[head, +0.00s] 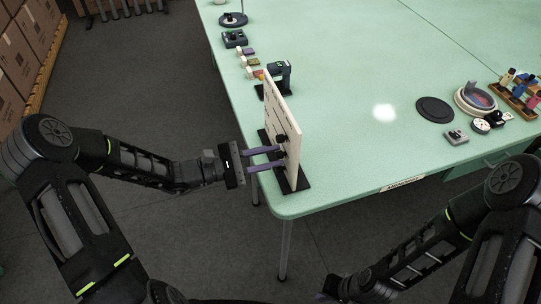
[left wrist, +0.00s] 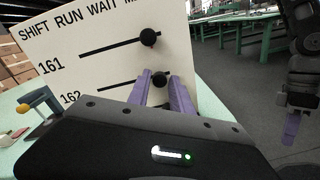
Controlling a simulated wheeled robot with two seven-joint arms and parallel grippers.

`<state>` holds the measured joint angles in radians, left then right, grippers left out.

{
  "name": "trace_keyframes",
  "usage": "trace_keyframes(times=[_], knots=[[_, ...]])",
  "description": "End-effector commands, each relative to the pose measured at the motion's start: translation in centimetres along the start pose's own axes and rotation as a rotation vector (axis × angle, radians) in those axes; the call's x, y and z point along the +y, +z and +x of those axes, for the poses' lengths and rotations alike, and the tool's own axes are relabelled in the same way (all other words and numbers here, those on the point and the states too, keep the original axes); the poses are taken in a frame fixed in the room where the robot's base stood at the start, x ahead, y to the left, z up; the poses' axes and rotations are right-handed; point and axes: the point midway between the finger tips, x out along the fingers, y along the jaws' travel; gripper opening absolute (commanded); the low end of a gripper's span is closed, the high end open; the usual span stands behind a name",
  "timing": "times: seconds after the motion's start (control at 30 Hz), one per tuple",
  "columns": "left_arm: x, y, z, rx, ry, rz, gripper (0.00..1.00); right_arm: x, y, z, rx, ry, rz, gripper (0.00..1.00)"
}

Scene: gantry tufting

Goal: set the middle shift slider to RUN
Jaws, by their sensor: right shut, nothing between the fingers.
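The upright cream slider board (head: 281,112) stands on a black base at the table's left end. Its face, in the left wrist view (left wrist: 105,38), reads SHIFT, RUN, WAIT and a cut-off word starting with M. The row 161 knob (left wrist: 148,37) sits at the right end of its slot. The row 162 knob (left wrist: 160,79) also sits far right, past RUN; much of its slot is hidden by my gripper. My left gripper (head: 281,160) is open, its purple fingers around the row 162 knob; contact is unclear. Any lower row is hidden. My right gripper (head: 326,290) is shut and empty, low at the front.
The green table (head: 350,160) is clear right of the board. A black disc (head: 435,109), a round dish (head: 475,97) and a wooden rack (head: 517,98) stand at the right. Small dark devices (head: 235,39) line the left edge behind the board. Stacked cartons stand far left.

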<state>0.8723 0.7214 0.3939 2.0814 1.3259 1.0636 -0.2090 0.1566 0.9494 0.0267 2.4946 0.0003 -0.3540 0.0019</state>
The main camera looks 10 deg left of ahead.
Motion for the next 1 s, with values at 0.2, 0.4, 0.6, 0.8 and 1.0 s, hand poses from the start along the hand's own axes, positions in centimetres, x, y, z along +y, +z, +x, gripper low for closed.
trace_keyframes(times=[0.2,0.4,0.6,0.8,1.0], knots=[[-0.01,0.01,-0.02,0.0,0.0,0.0,0.07,0.0,0.01,0.0,0.0,0.0,0.0,0.0],[-0.03,0.0,-0.02,0.0,-0.001,0.0,0.0,0.0,0.0,0.0,0.0,0.0,0.0,0.0],[-0.05,0.0,-0.02,0.0,-0.001,0.0,0.0,0.0,0.0,0.0,0.0,0.0,0.0,0.0],[-0.07,-0.01,-0.02,0.0,-0.001,-0.001,0.0,0.0,0.0,0.0,0.0,0.0,0.0,0.0],[-0.09,-0.01,-0.02,0.0,-0.002,-0.001,0.0,0.0,0.0,0.0,0.0,0.0,0.0,0.0]])
